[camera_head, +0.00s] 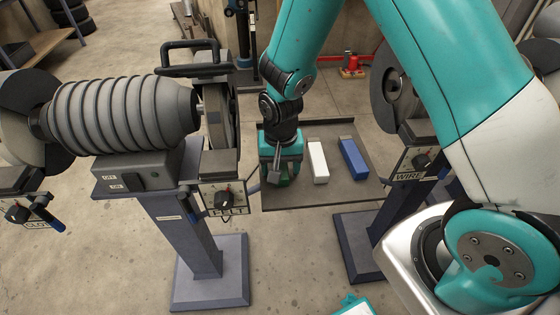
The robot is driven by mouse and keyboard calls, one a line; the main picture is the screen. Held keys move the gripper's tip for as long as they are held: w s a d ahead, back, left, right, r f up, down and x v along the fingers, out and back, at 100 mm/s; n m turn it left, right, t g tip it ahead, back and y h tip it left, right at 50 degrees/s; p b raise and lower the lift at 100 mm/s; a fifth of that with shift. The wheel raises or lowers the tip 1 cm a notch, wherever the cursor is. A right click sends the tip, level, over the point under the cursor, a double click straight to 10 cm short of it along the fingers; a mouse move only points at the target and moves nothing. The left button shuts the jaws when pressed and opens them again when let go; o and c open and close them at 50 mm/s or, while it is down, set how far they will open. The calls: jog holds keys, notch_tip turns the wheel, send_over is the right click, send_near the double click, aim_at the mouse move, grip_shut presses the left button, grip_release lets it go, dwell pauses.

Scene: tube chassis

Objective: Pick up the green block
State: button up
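My gripper (281,173) points down over the left part of a dark flat tray (325,196). A small patch of the green block (284,182) shows low between the grey fingers. The rest of the block is hidden behind my gripper. The fingers are around or right beside the block. I cannot tell whether they touch it, or whether they are open or shut.
A white block (318,162) and a blue block (353,160) lie on the tray to the right of my gripper. A grinding machine (120,115) on a pedestal stands close on the left. Another pedestal (360,240) stands front right.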

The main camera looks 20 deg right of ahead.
jog(key=c, duration=1)
jog(key=shift+r, duration=0.1)
